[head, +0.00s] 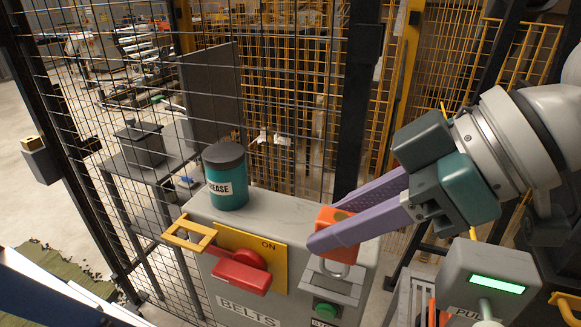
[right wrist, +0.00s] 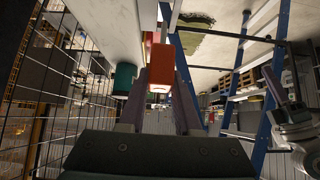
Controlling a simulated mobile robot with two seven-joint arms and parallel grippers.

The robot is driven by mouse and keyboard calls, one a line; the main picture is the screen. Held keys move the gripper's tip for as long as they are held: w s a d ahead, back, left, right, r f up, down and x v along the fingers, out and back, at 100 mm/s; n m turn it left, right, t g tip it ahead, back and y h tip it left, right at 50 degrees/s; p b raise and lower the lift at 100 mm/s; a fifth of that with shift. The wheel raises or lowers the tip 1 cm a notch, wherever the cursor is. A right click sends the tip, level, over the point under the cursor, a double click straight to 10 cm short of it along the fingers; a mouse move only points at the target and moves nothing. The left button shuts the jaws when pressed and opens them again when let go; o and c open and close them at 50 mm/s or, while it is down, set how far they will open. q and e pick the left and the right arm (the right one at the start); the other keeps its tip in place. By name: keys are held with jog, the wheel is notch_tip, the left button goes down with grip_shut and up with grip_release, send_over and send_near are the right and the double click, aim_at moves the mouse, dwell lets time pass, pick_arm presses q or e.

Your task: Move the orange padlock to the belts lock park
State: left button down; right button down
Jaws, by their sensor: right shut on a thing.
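The orange padlock (head: 338,220) is held between the purple fingers of my right gripper (head: 326,228), at the right front edge of the grey BELTS box (head: 285,212). Its grey shackle points down in front of a grey bracket (head: 330,283) on the box's front; I cannot tell whether they touch. I cannot confirm that this bracket is the lock park. In the right wrist view the padlock (right wrist: 160,66) sits between the fingertips. The box's red switch handle (head: 241,276) lies on a yellow ON plate (head: 256,247).
A teal grease can (head: 227,180) stands on the box top. A yellow loop (head: 188,234) sticks out left of the switch. A green button (head: 326,310) is below the bracket. A grey box with a lit green panel (head: 497,284) stands at right. Mesh fencing (head: 285,100) rises behind.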

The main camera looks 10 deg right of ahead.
aim_at(337, 259)
jog(key=shift+r, duration=0.1)
dwell(0.4)
jog(key=shift+p, duration=0.5)
dwell(0.6)
jog(key=shift+p, duration=0.3)
jog(key=shift+f+b, duration=0.75)
jog(key=shift+f, duration=0.25)
dwell(0.3)
jog(key=shift+f+b, duration=1.15)
jog(key=shift+f, duration=0.5)
jog(key=c, duration=0.5)
grip_release()
jog(key=shift+b+v, duration=0.9)
jog(key=shift+v, duration=4.1)
